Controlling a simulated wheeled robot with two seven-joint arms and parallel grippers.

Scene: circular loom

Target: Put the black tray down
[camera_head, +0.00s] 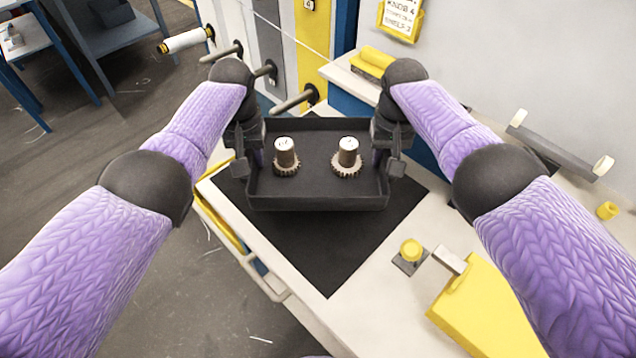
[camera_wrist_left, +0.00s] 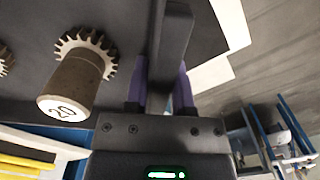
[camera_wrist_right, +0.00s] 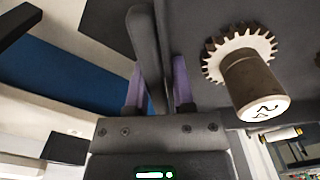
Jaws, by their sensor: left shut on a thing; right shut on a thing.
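The black tray (camera_head: 318,202) is held level between my two grippers, over a black mat (camera_head: 330,265) on the white worktop. Whether its base touches the mat I cannot tell. Two brown bobbins with white tops and toothed gears, a left one (camera_head: 286,158) and a right one (camera_head: 347,157), stand upright in it. My left gripper (camera_head: 247,160) is shut on the tray's left side; in the left wrist view its fingers (camera_wrist_left: 160,95) clasp the wall. My right gripper (camera_head: 387,160) is shut on the right side; its fingers (camera_wrist_right: 157,90) clasp the wall in the right wrist view.
A yellow block (camera_head: 485,305) and a yellow button (camera_head: 411,250) are on the worktop at the right front. Bobbin pegs (camera_head: 295,99) stick out behind the tray. A shelf with yellow rolls (camera_head: 372,62) stands behind my right gripper. The mat's front part is clear.

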